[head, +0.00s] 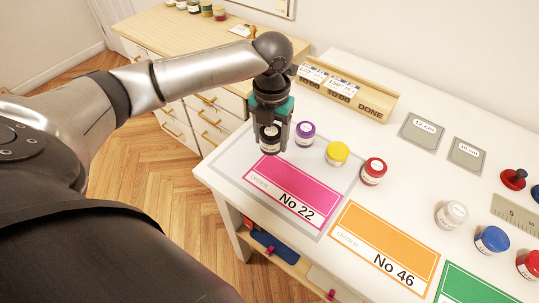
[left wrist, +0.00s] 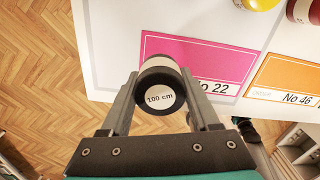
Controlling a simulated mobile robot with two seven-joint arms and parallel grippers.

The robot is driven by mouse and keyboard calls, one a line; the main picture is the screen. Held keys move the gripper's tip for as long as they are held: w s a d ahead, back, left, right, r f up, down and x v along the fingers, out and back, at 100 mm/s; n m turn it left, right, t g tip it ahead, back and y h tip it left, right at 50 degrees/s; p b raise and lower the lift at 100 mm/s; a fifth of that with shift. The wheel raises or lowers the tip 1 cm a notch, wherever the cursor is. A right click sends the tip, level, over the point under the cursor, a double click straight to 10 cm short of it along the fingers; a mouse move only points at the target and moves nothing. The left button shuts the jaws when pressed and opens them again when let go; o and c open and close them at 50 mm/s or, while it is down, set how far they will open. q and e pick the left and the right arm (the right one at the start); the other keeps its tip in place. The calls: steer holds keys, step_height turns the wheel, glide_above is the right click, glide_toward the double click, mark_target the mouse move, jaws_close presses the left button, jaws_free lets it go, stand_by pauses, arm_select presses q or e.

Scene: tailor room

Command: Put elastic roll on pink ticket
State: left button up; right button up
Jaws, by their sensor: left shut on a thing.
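My left gripper (head: 271,146) is shut on a black roll (left wrist: 160,72) with a pale band and a "100 cm" label on its end. The roll also shows between the fingers in the head view (head: 269,138). The pink ticket (head: 294,188), marked "No 22", lies near the table's left corner. In the head view the gripper and roll are at the ticket's far left end. In the left wrist view the roll covers part of the pink ticket (left wrist: 205,58). I cannot tell whether the roll touches the table. My right gripper is out of view.
Purple (head: 305,133), yellow (head: 338,153) and red (head: 373,171) rolls stand just beyond the pink ticket. The orange ticket (head: 385,247) lies to its right. A wooden "DONE" rack (head: 347,95) stands behind. The pink ticket's surface looks clear.

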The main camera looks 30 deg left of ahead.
mark_target(271, 131)
arm_select(q)
step_height(271, 131, down, 3)
steer(key=shift+r, duration=0.1)
steer(key=shift+f, duration=0.5)
step_height(271, 131, down, 4)
steer(key=shift+r+b, duration=0.1)
steer(key=shift+b, duration=0.45)
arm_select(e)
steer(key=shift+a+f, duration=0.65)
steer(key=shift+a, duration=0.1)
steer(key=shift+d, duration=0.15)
arm_select(q)
steer(key=o, duration=1.4)
steer(key=shift+c, duration=0.2)
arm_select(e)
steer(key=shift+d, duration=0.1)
arm_select(q)
step_height(271, 131, up, 12)
steer(key=shift+r+p, duration=0.1)
steer(key=shift+p, duration=0.9)
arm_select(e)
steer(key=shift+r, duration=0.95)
